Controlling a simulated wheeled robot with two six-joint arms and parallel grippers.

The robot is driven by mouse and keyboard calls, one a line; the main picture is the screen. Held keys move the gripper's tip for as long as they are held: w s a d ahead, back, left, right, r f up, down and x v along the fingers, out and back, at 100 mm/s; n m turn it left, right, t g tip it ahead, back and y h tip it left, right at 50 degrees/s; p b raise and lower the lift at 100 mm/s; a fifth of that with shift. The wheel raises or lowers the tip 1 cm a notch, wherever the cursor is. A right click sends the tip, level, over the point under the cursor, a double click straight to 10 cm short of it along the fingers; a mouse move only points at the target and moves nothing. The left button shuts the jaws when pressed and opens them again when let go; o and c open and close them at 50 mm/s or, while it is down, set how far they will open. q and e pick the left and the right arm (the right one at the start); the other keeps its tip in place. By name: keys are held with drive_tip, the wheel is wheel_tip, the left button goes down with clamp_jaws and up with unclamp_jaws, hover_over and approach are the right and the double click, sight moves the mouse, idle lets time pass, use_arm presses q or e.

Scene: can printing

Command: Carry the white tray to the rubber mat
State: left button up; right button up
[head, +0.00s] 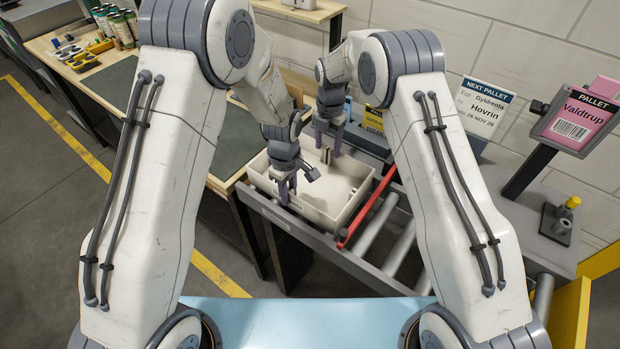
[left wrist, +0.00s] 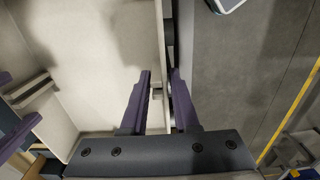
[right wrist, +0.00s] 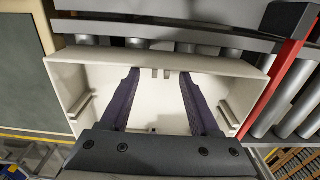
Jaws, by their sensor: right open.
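The white tray (head: 345,190) is an open, shallow box. It sits on the roller conveyor beside the workbench and looks empty. My left gripper (head: 287,188) is at the tray's near wall. In the left wrist view its fingers (left wrist: 161,85) lie on either side of that wall, close to it; whether they press on it is unclear. My right gripper (head: 328,140) is at the tray's far side. In the right wrist view its fingers (right wrist: 160,75) are spread wide, with nothing between them. The dark rubber mat (head: 112,90) lies flat on the workbench left of the tray.
A red bar (head: 370,208) stands just right of the tray, with bare rollers (head: 402,245) beyond it. A sign stand with a pink pallet label (head: 577,118) is at the right. Cans (head: 122,30) and a yellow holder (head: 82,61) stand at the bench's far end. The visible mat is clear.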

use_arm(q)
drive_tip(key=shift+f, duration=0.7)
use_arm(e)
drive_tip(key=shift+f, duration=0.75)
use_arm(q)
clamp_jaws()
use_arm(e)
drive_tip(key=c, duration=0.6)
clamp_jaws()
drive_tip(key=shift+r, duration=0.1)
